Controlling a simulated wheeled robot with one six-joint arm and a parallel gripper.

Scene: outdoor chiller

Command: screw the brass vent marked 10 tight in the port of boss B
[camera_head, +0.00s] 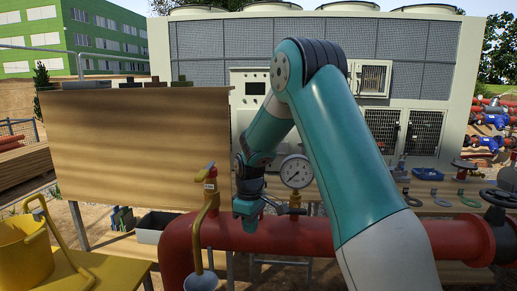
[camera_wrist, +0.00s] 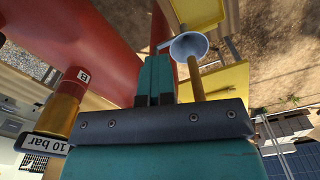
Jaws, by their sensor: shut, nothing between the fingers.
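In the wrist view, a red boss marked B (camera_wrist: 82,77) stands at the left beside the red pipe. A brass part (camera_wrist: 62,108) is in line with it and touches it, with a tag reading "10 bar" (camera_wrist: 43,143) at its outer end. I cannot tell how tightly it sits. My gripper (camera_wrist: 155,68) has its teal fingers shut with nothing between them, apart from the brass part. In the head view, my gripper (camera_head: 246,210) hangs just above the red pipe (camera_head: 265,236), left of the pressure gauge (camera_head: 296,171). Brass (camera_head: 295,198) shows under the gauge.
A bent yellow tube with a red top (camera_head: 211,190) stands left of my gripper, with a grey funnel (camera_head: 200,282) below. A yellow stand with a bucket (camera_head: 25,255) is at lower left. A wooden board (camera_head: 135,150) is behind. Several fittings lie on the bench at right.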

